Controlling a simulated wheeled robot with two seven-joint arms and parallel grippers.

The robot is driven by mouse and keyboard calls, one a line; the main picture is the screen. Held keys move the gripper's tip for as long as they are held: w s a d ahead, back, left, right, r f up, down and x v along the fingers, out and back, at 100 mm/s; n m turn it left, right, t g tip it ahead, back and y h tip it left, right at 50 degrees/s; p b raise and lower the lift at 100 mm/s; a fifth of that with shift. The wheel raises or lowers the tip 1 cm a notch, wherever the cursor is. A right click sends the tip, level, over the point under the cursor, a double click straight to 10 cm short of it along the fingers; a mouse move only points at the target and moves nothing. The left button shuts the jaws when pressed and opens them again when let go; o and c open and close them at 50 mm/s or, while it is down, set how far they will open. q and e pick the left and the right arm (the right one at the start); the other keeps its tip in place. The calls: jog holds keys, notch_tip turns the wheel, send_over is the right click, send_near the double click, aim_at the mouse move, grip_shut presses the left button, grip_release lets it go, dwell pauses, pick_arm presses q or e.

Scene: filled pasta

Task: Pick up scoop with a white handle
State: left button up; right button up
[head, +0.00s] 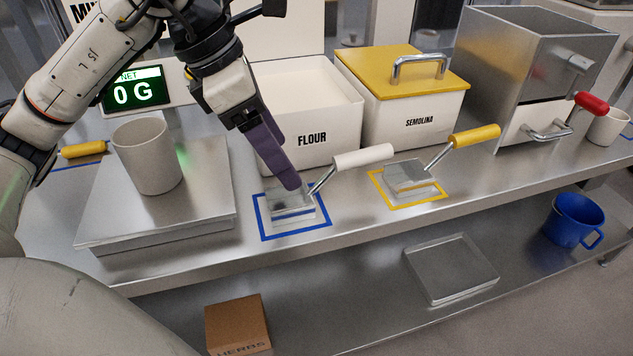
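The scoop with a white handle (363,157) rests on the steel counter. Its metal scoop part (290,208) lies inside a blue outlined square, and its handle slants up to the right in front of the FLOUR bin. My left gripper (288,182), with purple fingers, reaches down from above. Its tips overlap the rear of the metal part in the picture, left of the white handle. Whether they touch it is unclear. The fingers overlap each other, so the opening between them is hidden. The handle is clear of the fingers. My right gripper is not in view.
A yellow-handled scoop (475,136) sits in a yellow outline to the right. The FLOUR bin (312,138) and yellow-lidded SEMOLINA bin (415,122) stand behind. A scale (205,205) bearing a white cup (147,160) is at left. A blue mug (574,217) stands on the lower shelf.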

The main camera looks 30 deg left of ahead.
aim_at(307, 204)
pick_arm(q)
jog(key=x, duration=0.3)
jog(key=shift+s+d+f, duration=0.1)
jog(key=shift+s+f, duration=0.2)
jog(key=shift+s, duration=0.05)
jog(key=shift+f, duration=0.2)
jog(key=x, duration=0.4)
jog(key=shift+w+a+f, duration=0.15)
jog(key=shift+a+f, duration=0.15)
jog(key=shift+a, duration=0.05)
jog(key=shift+w+d+f, duration=0.1)
jog(key=shift+w+f, duration=0.1)
jog(key=shift+f, duration=0.1)
jog(key=c, duration=1.1)
jog(key=shift+c, duration=0.2)
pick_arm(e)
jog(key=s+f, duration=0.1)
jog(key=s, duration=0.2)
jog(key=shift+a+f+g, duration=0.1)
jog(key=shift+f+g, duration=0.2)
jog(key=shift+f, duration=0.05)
